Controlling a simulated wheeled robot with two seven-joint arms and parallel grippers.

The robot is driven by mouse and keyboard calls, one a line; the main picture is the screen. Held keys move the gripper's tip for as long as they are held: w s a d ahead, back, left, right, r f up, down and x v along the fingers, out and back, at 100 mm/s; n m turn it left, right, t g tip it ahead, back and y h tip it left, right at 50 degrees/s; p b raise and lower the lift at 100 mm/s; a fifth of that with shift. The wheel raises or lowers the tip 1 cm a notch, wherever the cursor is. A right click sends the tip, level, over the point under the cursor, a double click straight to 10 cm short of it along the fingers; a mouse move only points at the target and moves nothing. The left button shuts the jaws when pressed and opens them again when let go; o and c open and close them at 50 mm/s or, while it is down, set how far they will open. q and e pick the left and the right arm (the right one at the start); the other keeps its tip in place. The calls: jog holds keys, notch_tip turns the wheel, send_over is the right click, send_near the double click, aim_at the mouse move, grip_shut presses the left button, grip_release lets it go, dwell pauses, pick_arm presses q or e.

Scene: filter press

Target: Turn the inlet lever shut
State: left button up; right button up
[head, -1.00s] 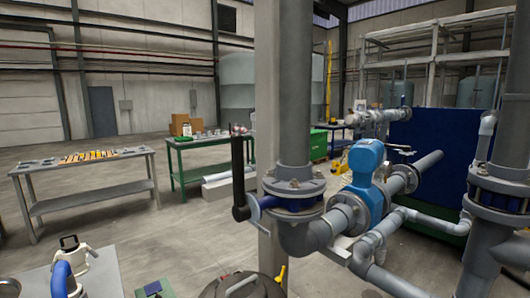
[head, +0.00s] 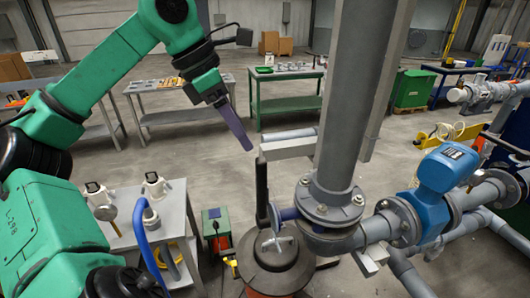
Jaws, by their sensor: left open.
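The inlet lever (head: 261,188) is a long black handle standing upright beside the vertical grey pipe (head: 350,110). Its lower end meets a blue-edged valve (head: 286,214) under the pipe flange. My left gripper (head: 247,145) comes in from the upper left on a green arm. Its purple finger points down and to the right, and its tip appears just above and left of the lever's top, with a gap in the picture. The fingers overlap, seen edge-on, with nothing visible between them. My right gripper is out of view.
A blue flow meter (head: 446,168) sits on the pipe to the right. A dark round drum (head: 277,262) stands below the valve. A light table (head: 133,238) with white-and-black fittings is at lower left. A green bench (head: 286,103) stands behind. Open floor lies between.

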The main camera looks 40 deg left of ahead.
pick_arm(q)
send_over(266, 177)
jog(key=s+a, duration=0.1)
jog(key=a, duration=0.2)
notch_tip(266, 177, down, 6)
jog(key=shift+f+b, duration=0.15)
jog(key=shift+b, duration=0.25)
jog(key=shift+y, duration=0.3)
jog(key=x, duration=0.2)
jog(key=b+x, duration=0.1)
jog(key=x, duration=0.5)
jog(key=shift+s+d+b, duration=0.3)
jog(key=shift+d+b, duration=0.05)
jog(key=shift+w+f, duration=0.1)
jog(key=shift+a, duration=0.2)
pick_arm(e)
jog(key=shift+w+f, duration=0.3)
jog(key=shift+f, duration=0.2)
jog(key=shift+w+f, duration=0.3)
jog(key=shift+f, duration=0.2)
pick_arm(q)
grip_shut()
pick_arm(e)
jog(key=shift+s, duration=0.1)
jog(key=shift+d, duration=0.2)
